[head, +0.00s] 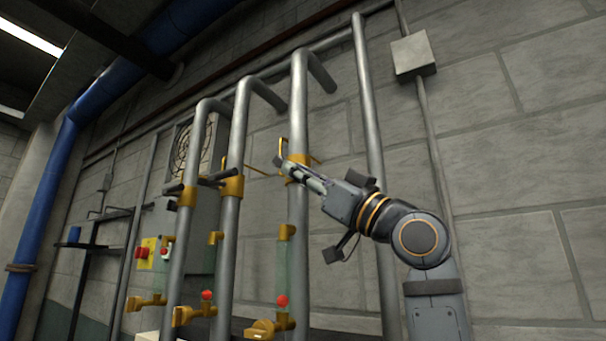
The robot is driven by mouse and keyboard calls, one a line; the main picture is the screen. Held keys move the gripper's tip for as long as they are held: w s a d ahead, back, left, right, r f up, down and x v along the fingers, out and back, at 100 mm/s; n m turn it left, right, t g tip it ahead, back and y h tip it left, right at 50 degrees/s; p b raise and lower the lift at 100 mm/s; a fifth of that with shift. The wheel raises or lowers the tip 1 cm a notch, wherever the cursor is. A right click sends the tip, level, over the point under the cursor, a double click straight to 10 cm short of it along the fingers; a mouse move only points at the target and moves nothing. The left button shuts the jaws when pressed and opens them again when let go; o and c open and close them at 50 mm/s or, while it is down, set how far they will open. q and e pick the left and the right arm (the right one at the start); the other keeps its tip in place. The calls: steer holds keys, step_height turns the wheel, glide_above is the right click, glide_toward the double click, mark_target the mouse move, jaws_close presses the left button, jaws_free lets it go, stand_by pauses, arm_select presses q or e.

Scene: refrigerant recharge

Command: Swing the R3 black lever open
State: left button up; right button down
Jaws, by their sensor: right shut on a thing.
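Three grey vertical pipes each carry a brass valve collar. The right-hand pipe (299,120) has its brass valve (298,160) at mid height. My right gripper (287,166) reaches in from the right and is shut at this valve, on its black lever. Only a dark end of this lever (277,161) shows left of the fingers; the rest is hidden by them. The middle pipe's black lever (210,181) and the left pipe's black lever (173,188) stick out to the left. No R3 label is readable. My left gripper is not in view.
Below the valves are sight tubes with red balls (282,300) and brass fittings (182,316). A thinner pipe (368,110) runs close behind my right arm. A grey cabinet with a fan grille (181,148) and a yellow switch box (146,253) stand behind at left.

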steer(key=shift+s+r, duration=0.1)
steer(key=shift+r, duration=0.15)
steer(key=c, duration=1.6)
jaws_free()
steer(key=o, duration=0.3)
steer(key=shift+w+a+f, duration=0.2)
steer(key=shift+w, duration=0.15)
steer(key=shift+s+d+f, duration=0.2)
steer(key=shift+s+d, duration=0.1)
steer(key=shift+d, duration=0.1)
steer(key=v, duration=1.1)
steer(key=shift+f, duration=0.2)
steer(key=shift+a, duration=0.1)
